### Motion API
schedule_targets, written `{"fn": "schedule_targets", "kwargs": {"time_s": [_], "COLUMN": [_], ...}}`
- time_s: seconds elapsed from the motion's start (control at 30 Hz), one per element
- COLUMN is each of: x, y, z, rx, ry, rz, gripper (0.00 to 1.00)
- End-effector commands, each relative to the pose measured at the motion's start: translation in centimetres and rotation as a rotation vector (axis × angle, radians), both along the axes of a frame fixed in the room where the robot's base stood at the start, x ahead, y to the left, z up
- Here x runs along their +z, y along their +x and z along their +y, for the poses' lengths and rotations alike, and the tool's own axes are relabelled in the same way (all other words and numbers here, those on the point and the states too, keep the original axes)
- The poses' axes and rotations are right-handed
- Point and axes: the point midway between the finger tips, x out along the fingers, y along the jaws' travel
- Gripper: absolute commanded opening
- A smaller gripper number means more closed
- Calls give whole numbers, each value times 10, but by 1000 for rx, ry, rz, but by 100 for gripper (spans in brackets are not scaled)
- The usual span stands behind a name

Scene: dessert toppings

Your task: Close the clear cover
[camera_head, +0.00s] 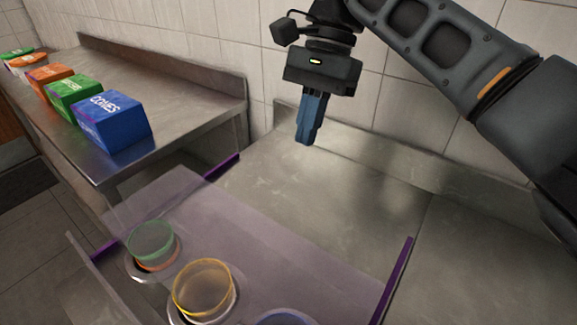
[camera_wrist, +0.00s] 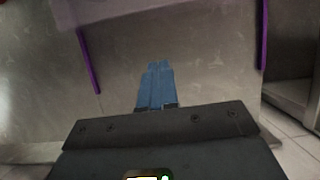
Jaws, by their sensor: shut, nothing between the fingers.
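The clear cover (camera_head: 255,225) is a see-through, faintly purple sheet at the lower middle of the head view. It spans over round tubs with green (camera_head: 151,240) and yellow (camera_head: 203,288) rims, which show through it. Purple strips (camera_head: 391,280) lie along its sides. I cannot tell whether it rests fully flat. In the wrist view, a hazy part of the cover (camera_wrist: 160,14) shows at the top, with a purple strip (camera_wrist: 88,62) to the left. My gripper (camera_head: 306,142) has its blue fingers together, pointing down, empty, above the counter behind the cover. The fingers also show in the wrist view (camera_wrist: 157,64).
A steel counter (camera_head: 330,180) with a low back ledge lies under my gripper, bare there. On the left, another steel bench (camera_head: 165,85) holds a blue box (camera_head: 112,122), a green box (camera_head: 74,97) and an orange box (camera_head: 48,77). A tiled wall stands behind.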

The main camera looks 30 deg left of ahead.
Motion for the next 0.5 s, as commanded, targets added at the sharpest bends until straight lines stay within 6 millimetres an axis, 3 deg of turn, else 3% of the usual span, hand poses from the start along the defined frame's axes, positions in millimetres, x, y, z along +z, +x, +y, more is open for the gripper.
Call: {"fn": "schedule_targets", "kwargs": {"time_s": [0.5], "x": [-86], "y": [-35], "z": [2], "rx": [-1], "ry": [-1], "rz": [2], "gripper": [0]}}
